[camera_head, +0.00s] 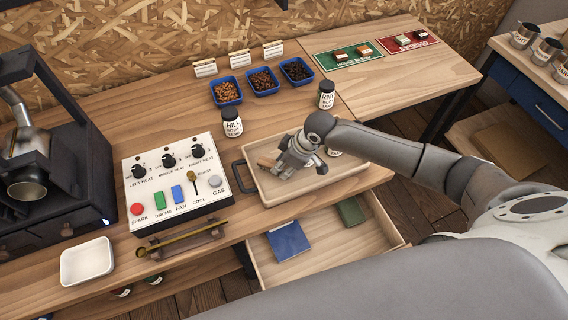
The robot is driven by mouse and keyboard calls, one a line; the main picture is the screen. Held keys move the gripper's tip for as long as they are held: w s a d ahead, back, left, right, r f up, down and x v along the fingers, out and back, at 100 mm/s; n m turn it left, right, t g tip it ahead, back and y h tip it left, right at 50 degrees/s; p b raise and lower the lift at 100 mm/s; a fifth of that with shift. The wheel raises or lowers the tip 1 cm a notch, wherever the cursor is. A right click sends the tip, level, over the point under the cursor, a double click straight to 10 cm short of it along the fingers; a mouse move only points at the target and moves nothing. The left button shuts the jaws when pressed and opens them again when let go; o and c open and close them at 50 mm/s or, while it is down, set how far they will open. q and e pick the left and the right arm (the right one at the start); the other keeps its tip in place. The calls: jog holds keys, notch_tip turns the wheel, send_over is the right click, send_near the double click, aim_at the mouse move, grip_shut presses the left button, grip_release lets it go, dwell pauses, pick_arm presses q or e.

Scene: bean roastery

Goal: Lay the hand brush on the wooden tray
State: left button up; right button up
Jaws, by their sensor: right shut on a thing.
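The wooden tray (281,205) is a shallow light box with dark handles, near the front edge of the bench. The rest of the brush is hidden by the gripper. I cannot tell whether the brush touches the tray floor. My left gripper is not in view.
A jar (232,124) stands behind the tray's left side, another jar (326,95) behind it. A third is mostly hidden by my right arm. The control panel (176,178) is left of the tray. An open drawer (264,266) with blue and green items is below.

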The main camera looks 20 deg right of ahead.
jog(key=o, duration=0.7)
jog(key=b+v, duration=0.1)
jog(key=v, duration=1.1)
jog(key=shift+w+r, duration=0.1)
jog(key=shift+r, duration=0.05)
